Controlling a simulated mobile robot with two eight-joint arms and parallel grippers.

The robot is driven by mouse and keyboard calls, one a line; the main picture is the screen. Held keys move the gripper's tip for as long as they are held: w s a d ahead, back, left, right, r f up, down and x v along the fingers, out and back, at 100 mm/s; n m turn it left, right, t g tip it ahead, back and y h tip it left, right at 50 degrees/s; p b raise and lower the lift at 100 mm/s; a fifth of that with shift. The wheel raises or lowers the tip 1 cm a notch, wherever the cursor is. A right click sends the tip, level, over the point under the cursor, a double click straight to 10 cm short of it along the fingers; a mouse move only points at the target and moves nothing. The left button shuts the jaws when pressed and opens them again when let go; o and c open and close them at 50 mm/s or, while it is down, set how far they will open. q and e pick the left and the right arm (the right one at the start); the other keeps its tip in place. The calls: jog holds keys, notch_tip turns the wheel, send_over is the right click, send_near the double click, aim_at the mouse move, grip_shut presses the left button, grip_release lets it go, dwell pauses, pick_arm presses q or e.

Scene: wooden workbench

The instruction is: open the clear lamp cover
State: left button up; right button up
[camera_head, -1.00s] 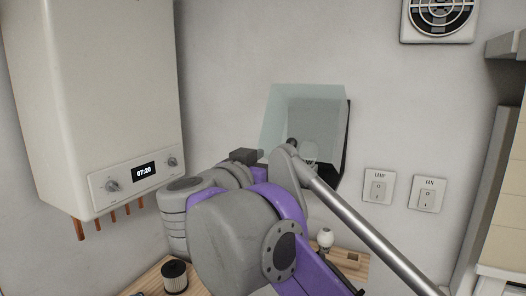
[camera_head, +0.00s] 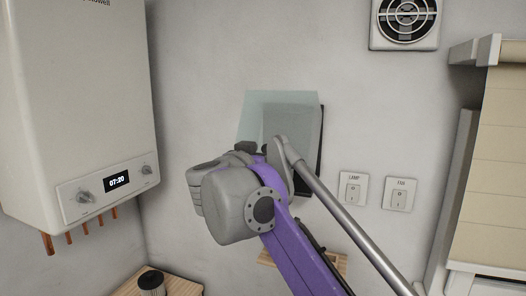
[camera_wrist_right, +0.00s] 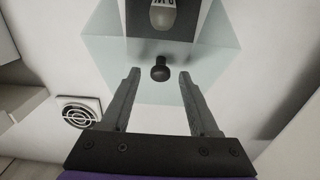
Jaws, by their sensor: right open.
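The clear lamp cover (camera_head: 256,108) is a pale, see-through panel over a lamp box on the back wall. My right gripper (camera_wrist_right: 158,76) is open, with one finger on each side of the knob and a gap to both. Whether the fingertips reach the knob in depth is unclear. In the head view my right arm hides the lower part of the cover and the knob. My left gripper is out of view.
A boiler (camera_head: 75,110) hangs at the left. A lamp switch (camera_head: 353,190) and a fan switch (camera_head: 400,194) are right of the cover, with a vent (camera_head: 404,22) above. A dark cylinder (camera_head: 151,283) stands on a wooden surface below.

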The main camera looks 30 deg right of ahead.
grip_shut()
dwell(1.3)
